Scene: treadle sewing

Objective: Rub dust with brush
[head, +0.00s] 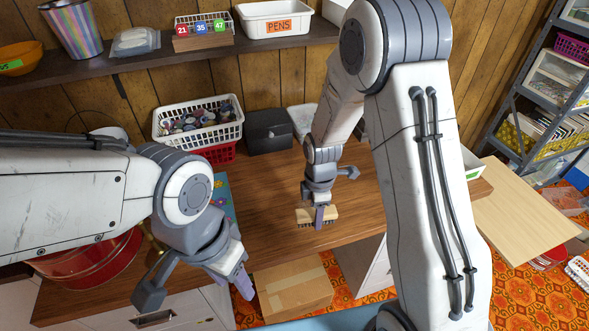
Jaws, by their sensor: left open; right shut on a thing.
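A brush (330,215) with a pale wooden body and dark bristles is low over the wooden table (272,205). My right gripper (319,214) is shut on it. I cannot tell whether the bristles touch the table top. My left gripper (200,294) is open and empty, in front of the table's front edge at the lower left. No dust can be made out on the visible wood. My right arm hides part of the table on the right.
A white basket (198,128) of small items stands on a red basket (219,153) at the back. A dark box (268,131) stands beside them. A red round container (98,255) is at the left. A cardboard box (292,289) sits below the front edge. Bare table lies left of the brush.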

